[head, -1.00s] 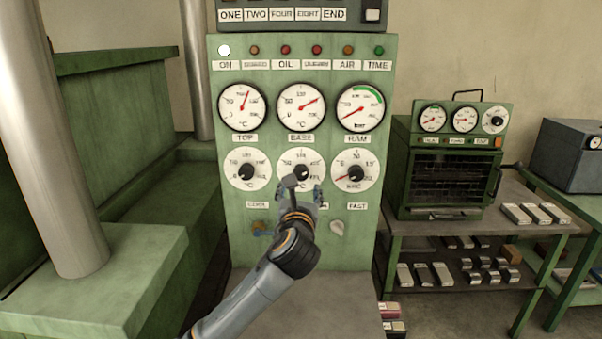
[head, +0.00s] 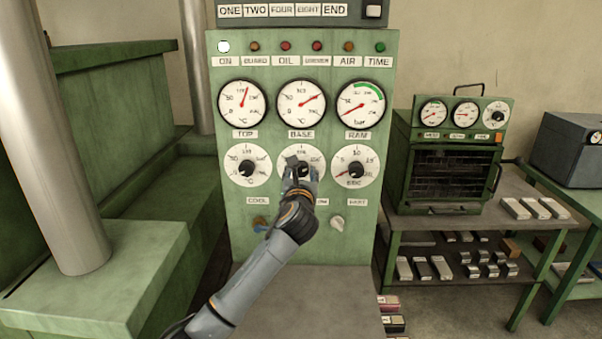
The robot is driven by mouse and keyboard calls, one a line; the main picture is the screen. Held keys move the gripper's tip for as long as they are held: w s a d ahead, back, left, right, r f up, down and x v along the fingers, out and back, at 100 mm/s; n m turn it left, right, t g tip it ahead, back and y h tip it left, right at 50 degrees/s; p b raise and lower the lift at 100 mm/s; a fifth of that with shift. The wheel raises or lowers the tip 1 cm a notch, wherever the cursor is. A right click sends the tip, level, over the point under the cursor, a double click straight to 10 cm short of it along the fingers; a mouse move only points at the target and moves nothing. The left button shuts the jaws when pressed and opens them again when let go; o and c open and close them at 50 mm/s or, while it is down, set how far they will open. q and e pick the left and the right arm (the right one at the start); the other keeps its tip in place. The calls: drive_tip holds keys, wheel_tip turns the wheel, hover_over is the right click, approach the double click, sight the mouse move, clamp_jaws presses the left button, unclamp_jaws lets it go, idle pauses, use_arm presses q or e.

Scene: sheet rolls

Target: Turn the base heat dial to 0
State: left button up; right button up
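The base heat dial (head: 313,158) is the middle knob of the lower row on the green control panel, below the gauge labelled BASE (head: 302,102). It has a white scale face and a black knob, now largely covered by my gripper. My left gripper (head: 298,168) is right at the knob, with a finger on each side of it as far as I can see. Whether the fingers press on the knob is hidden, and so is the dial's setting. My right gripper is not in view.
The top dial (head: 247,167) and the ram dial (head: 356,169) stand close on either side. A small oven (head: 451,170) stands on a table to the right. Green machinery (head: 110,270) fills the left.

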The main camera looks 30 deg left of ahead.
use_arm(q)
drive_tip(key=c, duration=0.6)
drive_tip(key=shift+n, duration=0.3)
